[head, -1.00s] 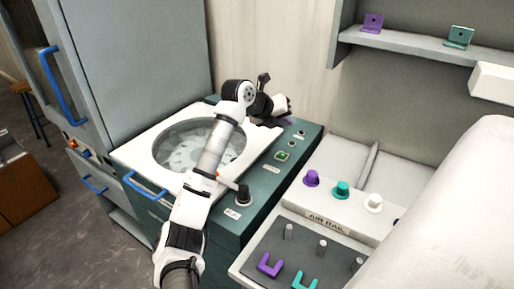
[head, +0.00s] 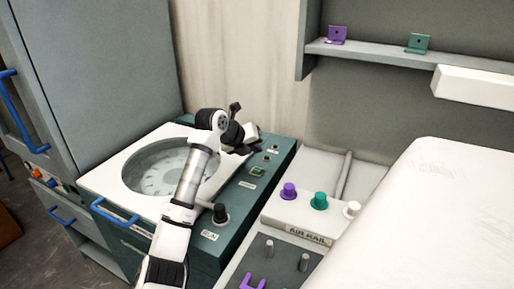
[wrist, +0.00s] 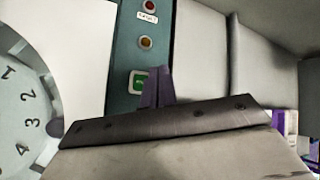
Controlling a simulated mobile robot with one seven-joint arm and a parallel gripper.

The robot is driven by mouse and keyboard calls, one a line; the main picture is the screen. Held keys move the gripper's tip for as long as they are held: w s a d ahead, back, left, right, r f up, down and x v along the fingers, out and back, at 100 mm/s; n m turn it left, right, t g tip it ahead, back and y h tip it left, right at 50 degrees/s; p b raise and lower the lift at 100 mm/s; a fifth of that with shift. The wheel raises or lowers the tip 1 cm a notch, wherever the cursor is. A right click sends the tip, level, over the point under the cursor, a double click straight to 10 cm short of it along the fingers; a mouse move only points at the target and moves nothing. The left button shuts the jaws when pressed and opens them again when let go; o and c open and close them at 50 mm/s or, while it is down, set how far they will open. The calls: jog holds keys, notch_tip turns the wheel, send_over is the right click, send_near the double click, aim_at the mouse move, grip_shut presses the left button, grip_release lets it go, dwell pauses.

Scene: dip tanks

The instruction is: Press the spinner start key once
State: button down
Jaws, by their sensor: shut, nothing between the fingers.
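The spinner (head: 100,178) is a teal cabinet with a white top and a round window showing a numbered dial inside. On its right-hand panel a square green key (head: 257,171) with a pale surround sits among other controls; I take it as the start key. In the wrist view the green key (wrist: 138,82) shows a white mark and lies just left of the fingertips. My gripper (head: 247,147) is shut and empty, over the panel just beyond the key. In the wrist view my gripper (wrist: 156,86) appears beside the key; I cannot tell whether it touches.
An amber button (wrist: 146,42) and a red button (wrist: 149,6) are in line with the key. A black knob (head: 220,213) stands at the panel's near end. Right are the air rail (head: 307,233) with coloured knobs and a shelf (head: 375,55) with two brackets.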

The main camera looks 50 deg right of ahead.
aim_at(255, 172)
notch_tip(255, 172, down, 4)
jog(key=shift+r+b, duration=0.25)
jog(key=shift+b, duration=0.75)
jog(key=shift+f, duration=0.95)
jog(key=shift+f, duration=0.1)
jog(key=shift+f, duration=0.3)
